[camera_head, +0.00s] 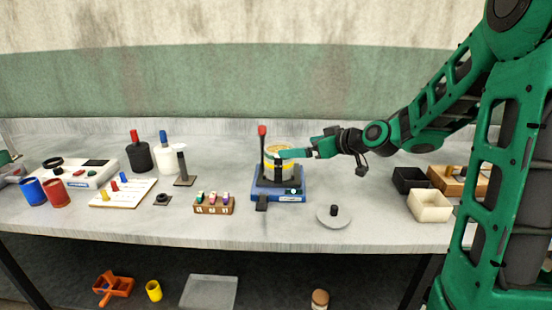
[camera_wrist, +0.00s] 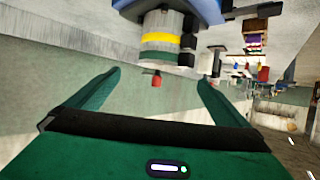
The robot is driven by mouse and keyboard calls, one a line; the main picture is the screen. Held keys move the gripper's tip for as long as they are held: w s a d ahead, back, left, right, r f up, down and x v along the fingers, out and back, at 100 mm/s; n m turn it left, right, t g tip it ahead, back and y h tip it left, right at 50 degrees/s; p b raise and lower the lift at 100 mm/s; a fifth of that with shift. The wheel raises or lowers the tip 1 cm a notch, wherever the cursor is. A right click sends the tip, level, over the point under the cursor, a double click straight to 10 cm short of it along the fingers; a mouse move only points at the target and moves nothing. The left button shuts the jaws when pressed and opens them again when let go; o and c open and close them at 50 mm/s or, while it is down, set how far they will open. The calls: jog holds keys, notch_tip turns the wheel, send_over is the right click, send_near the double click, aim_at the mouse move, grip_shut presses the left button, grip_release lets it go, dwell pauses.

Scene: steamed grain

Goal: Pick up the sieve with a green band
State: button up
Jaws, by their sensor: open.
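A short stack of round sieves (camera_head: 271,165) stands on a blue shaker base (camera_head: 292,197) near the middle of the table. In the wrist view the stack appears upside down, with a clear yellow band (camera_wrist: 160,39). My gripper (camera_head: 287,153) comes in from the right at the height of the stack's upper part. In the wrist view my gripper (camera_wrist: 159,77) is open and empty, with its fingers spread apart and the stack ahead of them.
A black clamp post with a red knob (camera_head: 262,130) rises beside the stack. A grey round lid (camera_head: 334,217) lies in front to the right. A small rack (camera_head: 214,205) stands left of the base. Black (camera_head: 410,180) and cream (camera_head: 430,205) boxes stand at right.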

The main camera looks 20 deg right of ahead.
aim_at(290, 160)
jog(key=x, duration=0.6)
jog(key=shift+r, duration=0.25)
jog(key=shift+f+x, duration=0.15)
jog(key=shift+x, duration=1.2)
jog(key=shift+f+x, duration=0.15)
jog(key=shift+x, duration=1.15)
jog(key=shift+s, duration=0.15)
jog(key=c, duration=2.2)
jog(key=shift+o, duration=0.2)
jog(key=shift+r, duration=0.15)
